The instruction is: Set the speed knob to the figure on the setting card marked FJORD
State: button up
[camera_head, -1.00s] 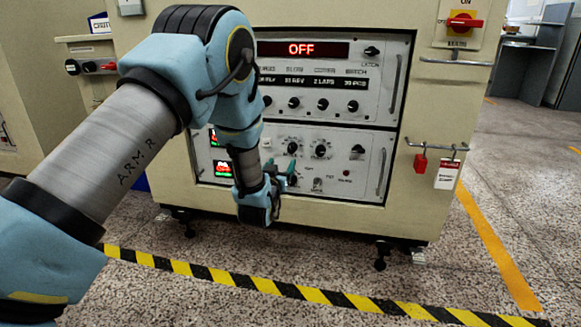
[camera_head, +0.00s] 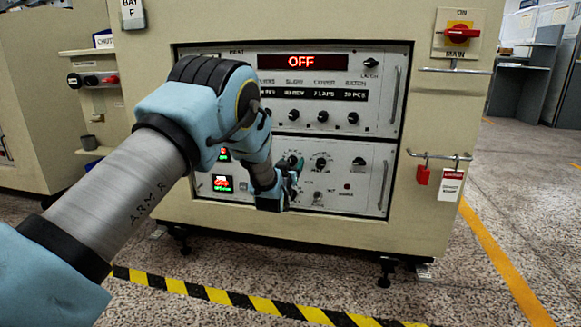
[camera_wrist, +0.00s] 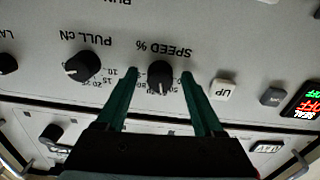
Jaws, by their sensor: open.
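The speed knob (camera_wrist: 160,76) is a black round knob with a white pointer line, under the lettering SPEED % and a printed scale, upside down in the wrist view. My gripper (camera_wrist: 160,71) is open, with one green finger on each side of this knob. I cannot tell whether the fingers touch it. In the head view my gripper (camera_head: 296,165) is at the lower panel (camera_head: 340,200) and partly hides the knob. The pointer's exact figure is too small to read. I cannot make out a card marked FJORD.
The PULL knob (camera_wrist: 83,66) is beside the speed knob. An UP button (camera_wrist: 224,89) is close by the other finger. The upper display (camera_head: 303,62) reads OFF. A red padlock (camera_head: 423,175) and a tag (camera_head: 450,186) hang from a rail at right.

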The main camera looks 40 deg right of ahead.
jog(key=shift+c, duration=0.2)
grip_shut()
dwell(0.3)
jog(key=shift+n, duration=0.3)
jog(key=n+p, duration=0.2)
jog(key=n, duration=0.9)
dwell(0.6)
